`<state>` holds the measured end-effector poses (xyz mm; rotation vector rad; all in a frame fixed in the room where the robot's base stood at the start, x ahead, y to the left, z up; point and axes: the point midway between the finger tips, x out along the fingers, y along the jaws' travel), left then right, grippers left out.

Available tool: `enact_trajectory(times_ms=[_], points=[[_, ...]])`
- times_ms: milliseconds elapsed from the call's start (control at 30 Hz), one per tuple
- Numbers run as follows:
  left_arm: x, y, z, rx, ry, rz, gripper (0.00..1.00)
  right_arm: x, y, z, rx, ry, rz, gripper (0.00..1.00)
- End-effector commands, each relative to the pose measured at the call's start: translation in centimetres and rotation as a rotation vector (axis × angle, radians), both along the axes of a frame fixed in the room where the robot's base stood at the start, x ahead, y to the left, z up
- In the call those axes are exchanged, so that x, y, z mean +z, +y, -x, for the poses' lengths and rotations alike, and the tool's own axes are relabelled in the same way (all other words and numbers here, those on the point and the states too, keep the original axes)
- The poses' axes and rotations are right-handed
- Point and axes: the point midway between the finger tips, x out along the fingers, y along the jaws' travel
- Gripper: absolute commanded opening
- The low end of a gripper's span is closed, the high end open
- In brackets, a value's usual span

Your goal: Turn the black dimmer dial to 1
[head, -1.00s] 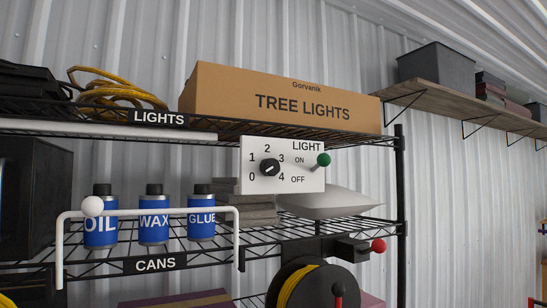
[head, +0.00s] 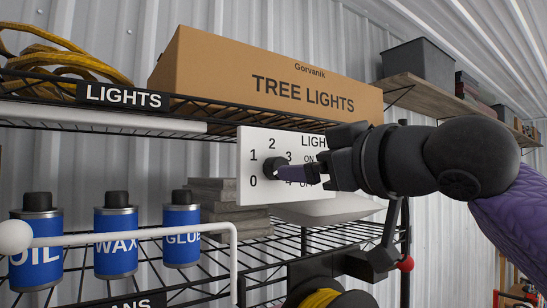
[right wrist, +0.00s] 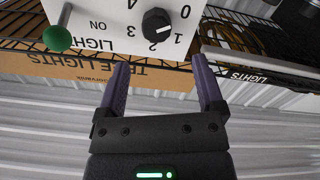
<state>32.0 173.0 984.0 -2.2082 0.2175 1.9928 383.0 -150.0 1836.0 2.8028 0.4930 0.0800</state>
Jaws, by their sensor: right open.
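The black dimmer dial (head: 274,168) sits on a white panel (head: 248,140) numbered 0 to 4. In the right wrist view the dial (right wrist: 157,24) appears upside down, between and beyond the fingertips. A pale mark on it seems to lie on the side toward 0; its exact setting is hard to read. My right gripper (head: 281,172) is in front of the panel with its purple fingers pointing at the dial. In the right wrist view the gripper (right wrist: 160,66) is open and empty, its fingers apart. My left gripper is out of view.
A green-knobbed light switch (right wrist: 57,38) is beside the dial. A tree lights box (head: 270,80) stands on the shelf above. Several blue cans (head: 116,243) and a white rail (head: 150,235) are at the lower left. A red knob (head: 405,264) is lower right.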

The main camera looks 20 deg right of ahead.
Motion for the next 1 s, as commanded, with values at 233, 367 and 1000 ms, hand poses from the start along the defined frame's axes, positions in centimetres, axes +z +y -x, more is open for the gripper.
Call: enact_trajectory(times_ms=[233, 367, 1000], points=[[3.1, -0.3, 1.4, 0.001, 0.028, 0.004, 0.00, 0.4, 1.8, -5.1, 0.000, 0.004, 0.000, 0.87], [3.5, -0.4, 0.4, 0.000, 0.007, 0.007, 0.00, 0.2, 2.2, -6.2, -0.001, 0.002, 0.001, 0.87], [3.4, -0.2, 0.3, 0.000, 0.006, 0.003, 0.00, 0.0, 2.2, -6.3, -0.001, -0.001, 0.002, 0.02]])
